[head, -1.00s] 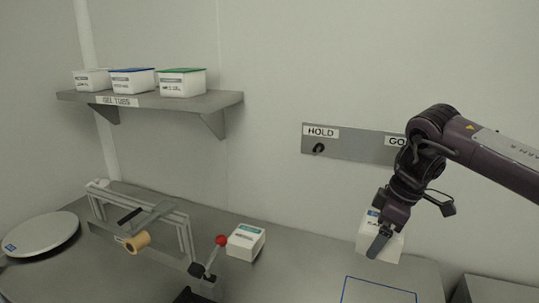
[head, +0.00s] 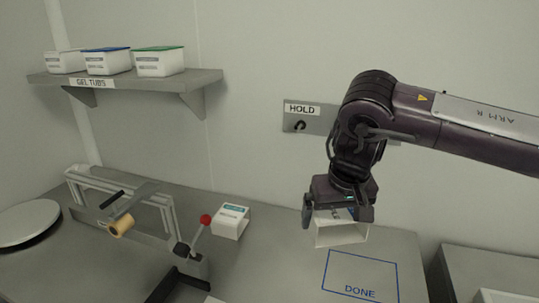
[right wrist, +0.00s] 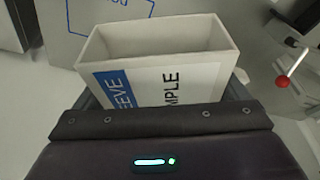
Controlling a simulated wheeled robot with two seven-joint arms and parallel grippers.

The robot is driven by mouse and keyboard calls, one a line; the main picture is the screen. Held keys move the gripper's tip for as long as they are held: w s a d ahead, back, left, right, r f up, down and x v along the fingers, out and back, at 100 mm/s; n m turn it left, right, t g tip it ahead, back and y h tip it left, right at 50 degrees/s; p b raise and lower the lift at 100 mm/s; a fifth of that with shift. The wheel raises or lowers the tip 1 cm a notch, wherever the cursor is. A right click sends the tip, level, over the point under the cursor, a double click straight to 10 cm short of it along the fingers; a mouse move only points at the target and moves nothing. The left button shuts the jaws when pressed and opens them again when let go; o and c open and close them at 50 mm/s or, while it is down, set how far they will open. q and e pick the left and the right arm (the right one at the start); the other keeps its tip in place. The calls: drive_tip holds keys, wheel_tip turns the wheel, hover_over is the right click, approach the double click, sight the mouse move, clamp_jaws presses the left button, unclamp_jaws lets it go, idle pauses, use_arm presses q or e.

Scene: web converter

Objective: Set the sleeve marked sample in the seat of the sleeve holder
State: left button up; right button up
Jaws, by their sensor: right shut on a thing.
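The sleeve marked sample is an open white box-shaped sleeve (head: 341,234) with a blue label patch. It hangs in my right gripper (head: 338,212), above the bench and just behind the blue DONE outline. In the right wrist view, the sleeve (right wrist: 160,72) shows its open end, with "SLEEVE" and "SAMPLE" partly readable above the gripper body (right wrist: 160,112). My right gripper is shut on it. I cannot make out the sleeve holder or its seat for certain. My left gripper is not in view.
A lever with a red knob (head: 206,220) rises from a dark base. Beside it stand a white carton (head: 231,222) and a metal frame with a tan roll (head: 121,225). A round white plate (head: 27,222) lies far left. The DONE area (head: 362,276) is empty.

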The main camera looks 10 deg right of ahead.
drive_tip(key=w+d+p, duration=0.1)
drive_tip(key=d+p, duration=0.1)
drive_tip(key=d, duration=0.1)
drive_tip(key=w+d+p, duration=0.1)
drive_tip(key=d+p, duration=0.1)
drive_tip(key=shift+w, duration=0.3)
drive_tip(key=d+f+p, duration=0.3)
drive_tip(key=d, duration=0.6)
drive_tip(key=b, duration=0.7)
hover_over(371, 275)
drive_tip(key=shift+m, duration=0.3)
drive_tip(key=f, duration=1.4)
drive_tip(key=shift+s+f, duration=0.4)
drive_tip(key=shift+f+p, duration=0.15)
drive_tip(key=shift+p, duration=0.15)
drive_tip(key=shift+f, duration=2.4)
drive_tip(key=shift+f, duration=0.2)
drive_tip(key=o, duration=0.7)
